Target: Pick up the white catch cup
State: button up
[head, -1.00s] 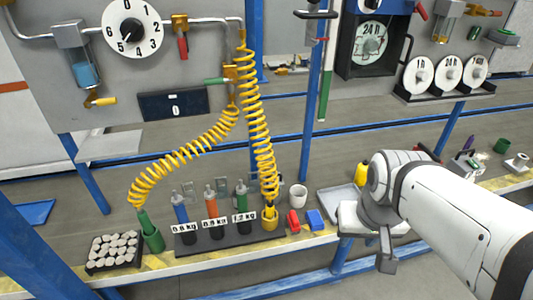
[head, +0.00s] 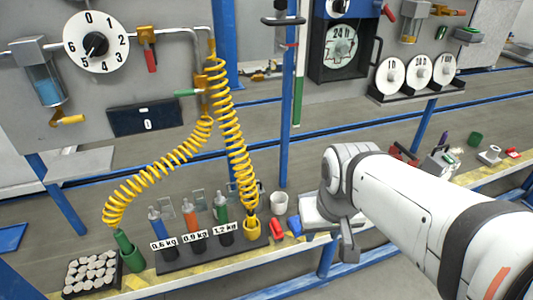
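The white catch cup (head: 279,203) stands upright on the bench, just right of the coiled yellow hose's lower end. A red block and a blue block are in front of it. My gripper (head: 348,243) hangs at the end of my white arm, to the right of the cup and apart from it. Its fingers are seen from the side and partly overlap, so its opening is unclear. I see nothing held in it.
A black rack (head: 205,255) with several weighted bottles stands left of the cup. The yellow coiled hose (head: 238,150) hangs close to the cup's left. The red block (head: 277,228) and blue block (head: 295,226) lie in front. A blue post (head: 287,120) rises behind.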

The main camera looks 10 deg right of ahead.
aim_at(279, 199)
jog(key=i, duration=0.9)
jog(key=u, duration=0.05)
